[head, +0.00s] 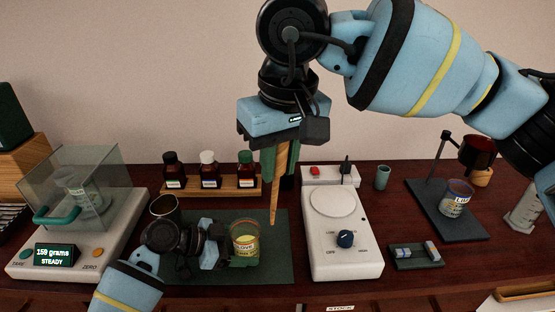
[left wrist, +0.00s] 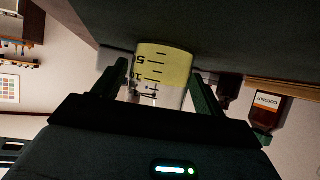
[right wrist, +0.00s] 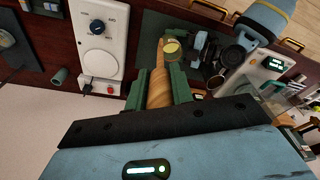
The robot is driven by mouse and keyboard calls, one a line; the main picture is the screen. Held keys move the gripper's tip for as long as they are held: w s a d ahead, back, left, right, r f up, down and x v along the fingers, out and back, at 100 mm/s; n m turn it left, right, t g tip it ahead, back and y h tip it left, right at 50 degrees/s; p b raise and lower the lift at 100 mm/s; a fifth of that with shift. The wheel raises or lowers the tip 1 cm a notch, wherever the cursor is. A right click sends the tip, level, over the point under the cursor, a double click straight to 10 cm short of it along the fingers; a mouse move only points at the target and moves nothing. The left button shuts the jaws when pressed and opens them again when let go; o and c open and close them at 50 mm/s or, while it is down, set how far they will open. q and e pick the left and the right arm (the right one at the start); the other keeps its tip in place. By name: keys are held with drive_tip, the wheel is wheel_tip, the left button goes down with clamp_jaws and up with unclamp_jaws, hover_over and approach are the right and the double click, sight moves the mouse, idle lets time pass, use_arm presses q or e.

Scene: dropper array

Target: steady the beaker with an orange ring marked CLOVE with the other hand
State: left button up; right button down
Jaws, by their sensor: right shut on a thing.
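The beaker marked CLOVE (head: 245,249) stands upright on the dark green mat (head: 275,272), with yellowish contents. My left gripper (head: 226,250) is low at its left side. In the left wrist view the beaker (left wrist: 163,68) sits between the two spread fingers (left wrist: 160,95); I cannot tell whether either touches it. My right gripper (head: 280,165) is above and behind the beaker, shut on a tapered wooden stick (head: 278,185) that points down. Its tip hangs just right of the beaker. The stick also shows in the right wrist view (right wrist: 159,88).
A white hotplate-like device (head: 340,235) stands right of the mat. Several bottles stand on a wooden rack (head: 225,190) behind. A dark cup (head: 165,207) stands behind my left gripper. A stand with a beaker (head: 456,198) is at right.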

use_arm(q)
drive_tip(key=o, duration=0.4)
drive_tip(key=v, duration=1.2)
drive_tip(key=shift+s+f, duration=0.15)
use_arm(e)
drive_tip(key=shift+s, duration=0.1)
